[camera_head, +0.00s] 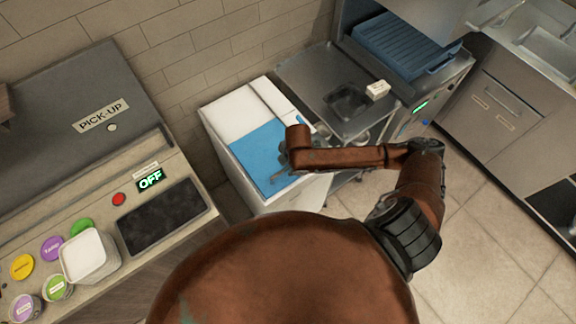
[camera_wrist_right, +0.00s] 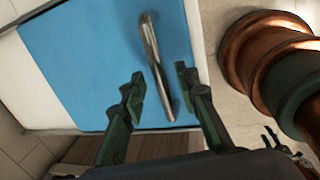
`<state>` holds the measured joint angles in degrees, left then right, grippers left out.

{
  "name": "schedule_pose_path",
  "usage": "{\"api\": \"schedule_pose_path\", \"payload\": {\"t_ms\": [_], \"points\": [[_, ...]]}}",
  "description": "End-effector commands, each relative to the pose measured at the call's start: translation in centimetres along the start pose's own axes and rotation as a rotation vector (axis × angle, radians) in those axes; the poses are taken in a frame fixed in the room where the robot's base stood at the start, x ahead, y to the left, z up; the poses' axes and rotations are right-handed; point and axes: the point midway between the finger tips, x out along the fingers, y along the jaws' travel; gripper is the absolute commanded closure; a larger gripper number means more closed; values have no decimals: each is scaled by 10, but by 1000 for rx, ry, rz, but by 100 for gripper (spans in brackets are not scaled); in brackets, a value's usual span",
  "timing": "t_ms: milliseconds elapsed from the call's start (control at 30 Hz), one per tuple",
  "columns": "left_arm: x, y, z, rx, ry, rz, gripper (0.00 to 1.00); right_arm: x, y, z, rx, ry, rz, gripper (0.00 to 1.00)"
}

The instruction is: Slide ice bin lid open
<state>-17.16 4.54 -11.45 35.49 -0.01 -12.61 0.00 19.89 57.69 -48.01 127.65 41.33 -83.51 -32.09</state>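The ice bin (camera_head: 226,117) is a white box with a blue lid (camera_head: 257,147) on top, left of my right arm. In the right wrist view the blue lid (camera_wrist_right: 85,60) fills the upper left, with a slim metal handle (camera_wrist_right: 152,50) running along it. My right gripper (camera_wrist_right: 160,82) is open, its two dark green fingers apart on either side of the handle's lower part; I cannot tell whether they touch it. In the head view my arm hides most of the right gripper (camera_head: 284,161) above the lid's right side.
A steel counter (camera_head: 310,72) with a sunken basin stands right behind the bin. A blue rack (camera_head: 400,45) sits in a machine beyond it. A pick-up counter with an OFF display (camera_head: 150,180) and several coloured lids is at the left. Tiled floor (camera_head: 480,240) is clear at right.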

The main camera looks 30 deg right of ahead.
Motion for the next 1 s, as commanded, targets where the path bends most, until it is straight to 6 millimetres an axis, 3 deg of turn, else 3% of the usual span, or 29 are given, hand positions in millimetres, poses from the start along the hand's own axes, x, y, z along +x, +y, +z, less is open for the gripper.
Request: {"api": "schedule_pose_path", "payload": {"t_ms": [433,1000], "points": [[0,0,1,0,-1,0,60,0,0,0,0,0,0,99],[0,0,0,0,0,0,60,0,0,0,1,0,-1,100]]}}
